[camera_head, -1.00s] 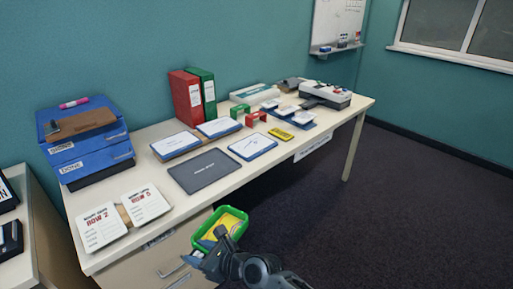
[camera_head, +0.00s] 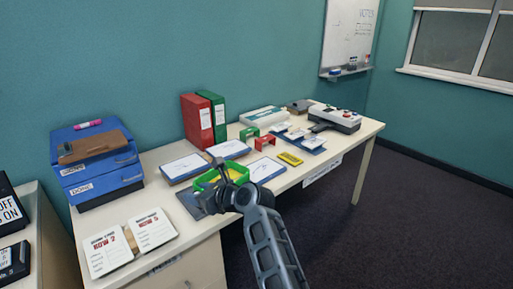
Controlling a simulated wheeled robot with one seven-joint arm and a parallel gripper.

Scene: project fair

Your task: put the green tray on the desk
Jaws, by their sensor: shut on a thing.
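The green tray (camera_head: 205,180) has green walls and something yellow inside. In the head view it appears over the middle of the desk, in front of the grey folder (camera_head: 186,201), which it partly covers. I cannot tell whether it touches the desk top or hangs just above it. My gripper (camera_head: 212,196) is shut on the near side of the tray; my wrist and arm hide its fingertips and part of the tray. The desk (camera_head: 168,235) is pale with a drawer unit beneath its left end.
Blue box files (camera_head: 100,168) and two cards (camera_head: 128,240) occupy the left end. Clipboards (camera_head: 184,167), red and green binders (camera_head: 197,122), a yellow label (camera_head: 290,158) and a grey-white device (camera_head: 335,118) surround the middle and right. Bare desk top shows along the front edge.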

